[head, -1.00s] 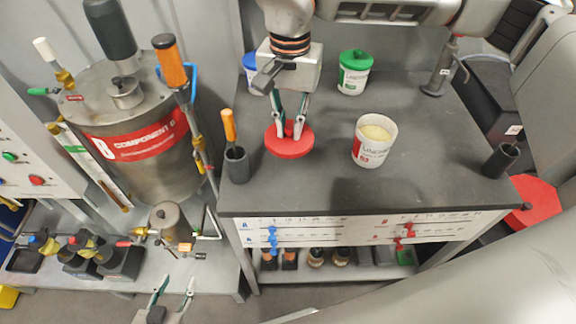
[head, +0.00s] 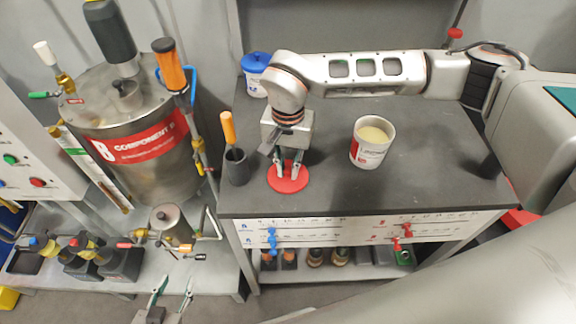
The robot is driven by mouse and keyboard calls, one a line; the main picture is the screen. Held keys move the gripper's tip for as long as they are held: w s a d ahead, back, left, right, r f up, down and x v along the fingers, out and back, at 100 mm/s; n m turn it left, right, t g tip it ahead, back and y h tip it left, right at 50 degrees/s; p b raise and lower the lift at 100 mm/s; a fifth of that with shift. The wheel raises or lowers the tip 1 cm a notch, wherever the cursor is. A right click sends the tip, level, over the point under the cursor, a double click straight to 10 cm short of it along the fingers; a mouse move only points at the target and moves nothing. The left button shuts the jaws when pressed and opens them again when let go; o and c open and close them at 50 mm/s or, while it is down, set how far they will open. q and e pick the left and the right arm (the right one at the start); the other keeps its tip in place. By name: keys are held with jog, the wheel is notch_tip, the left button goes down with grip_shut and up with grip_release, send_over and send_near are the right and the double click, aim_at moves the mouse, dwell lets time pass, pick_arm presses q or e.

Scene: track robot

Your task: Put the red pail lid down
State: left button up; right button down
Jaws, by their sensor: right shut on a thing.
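The red pail lid (head: 288,180) is a flat red disc at the front left of the dark tabletop (head: 420,175). It appears to lie on or very near the surface; the small gap, if any, cannot be judged. My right gripper (head: 288,178) points down and is shut on the lid near its middle. An open white pail with a red label (head: 369,150) and pale yellow contents stands upright to the right of the lid, apart from it. My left gripper (head: 171,297) is at the bottom edge, its two fingers spread and empty, away from the table.
A dark cup with an orange-handled tool (head: 236,164) stands just left of the lid. A white pail with a blue lid (head: 256,75) is at the back left. My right arm spans the table's back. A steel Component B tank (head: 135,130) stands left. The table's right front is clear.

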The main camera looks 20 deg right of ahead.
aim_at(288, 169)
jog(key=shift+f, duration=0.15)
jog(key=c, duration=2)
grip_release()
jog(key=shift+r, duration=0.4)
notch_tip(288, 169, up, 12)
jog(key=shift+f+b, duration=0.2)
jog(key=shift+b, duration=0.4)
